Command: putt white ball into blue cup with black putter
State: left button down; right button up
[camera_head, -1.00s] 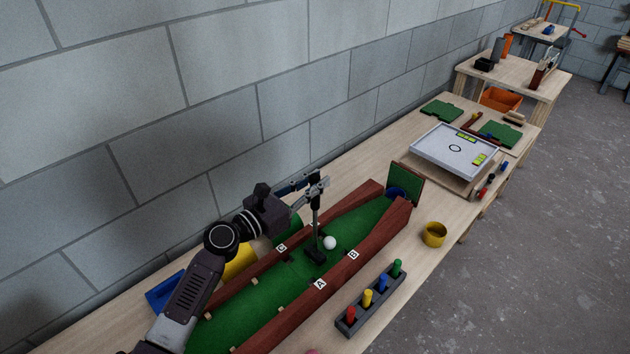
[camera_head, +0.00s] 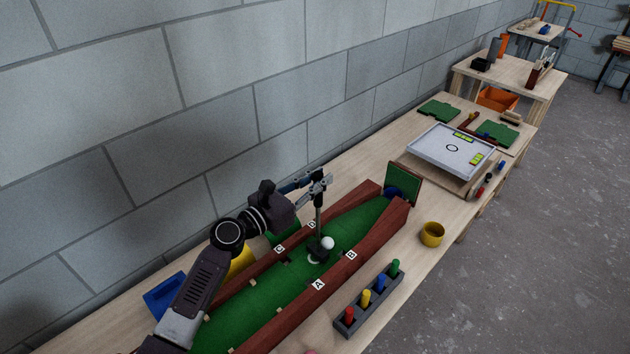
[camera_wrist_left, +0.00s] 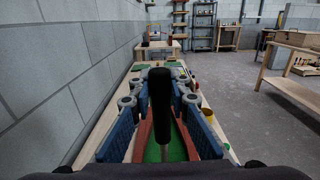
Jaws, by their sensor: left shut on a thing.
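My left gripper (camera_head: 318,180) is shut on the grip of the black putter (camera_head: 318,252), whose shaft hangs down to the green lane (camera_head: 250,308). The putter's black grip also stands upright between the fingers in the left wrist view (camera_wrist_left: 160,95). The white ball (camera_head: 327,243) lies on the lane right at the far side of the putter head; I cannot tell whether they touch. The blue cup (camera_head: 394,192) is at the far end of the lane, in front of a green board, partly hidden by the red-brown side wall. My right gripper is not in view.
Red-brown walls (camera_head: 362,249) with letter tags bound the lane. A yellow cup (camera_head: 432,234) and a rack of coloured pegs (camera_head: 369,300) stand on the bench to the right. A white tray (camera_head: 451,150) lies beyond. The grey wall is close on the left.

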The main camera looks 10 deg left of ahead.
pick_arm(q)
jog(key=b+x, duration=2.2)
jog(key=x, duration=0.5)
notch_tip(320, 180, up, 12)
jog(key=p, duration=1.2)
jog(key=shift+p, duration=0.4)
jog(key=shift+f, duration=0.1)
